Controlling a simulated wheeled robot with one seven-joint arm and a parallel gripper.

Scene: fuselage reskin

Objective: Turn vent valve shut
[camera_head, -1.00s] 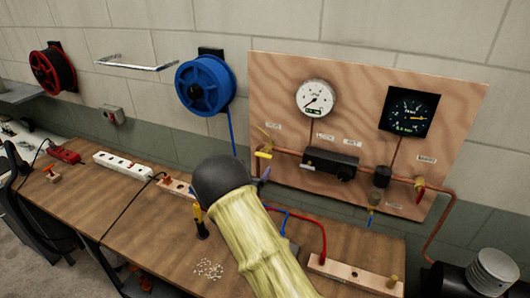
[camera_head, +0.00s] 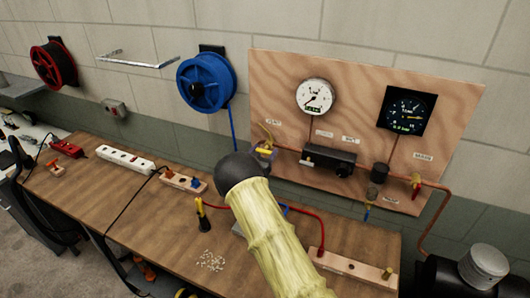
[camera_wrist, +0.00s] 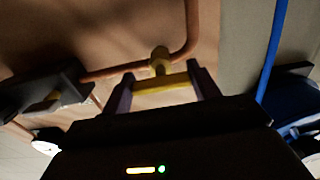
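The vent valve (camera_head: 266,137) is a brass fitting with a yellow handle, at the left end of the copper pipe on the plywood panel. In the wrist view its yellow handle (camera_wrist: 160,86) lies crosswise between my two fingers, with the brass stem behind it. My gripper (camera_wrist: 164,87) is open wide, one finger at each end of the handle. Whether both fingers touch it cannot be told. In the head view my gripper (camera_head: 263,151) is at the handle and my dark wrist and pale yellow sleeve hide part of it.
The panel (camera_head: 365,90) carries a white gauge (camera_head: 316,96), a dark gauge (camera_head: 407,111), a black box (camera_head: 329,158) and a red-handled valve (camera_head: 416,182). A blue hose reel (camera_head: 206,83) hangs left. The workbench (camera_head: 150,215) below holds a power strip, blocks and a red cable.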

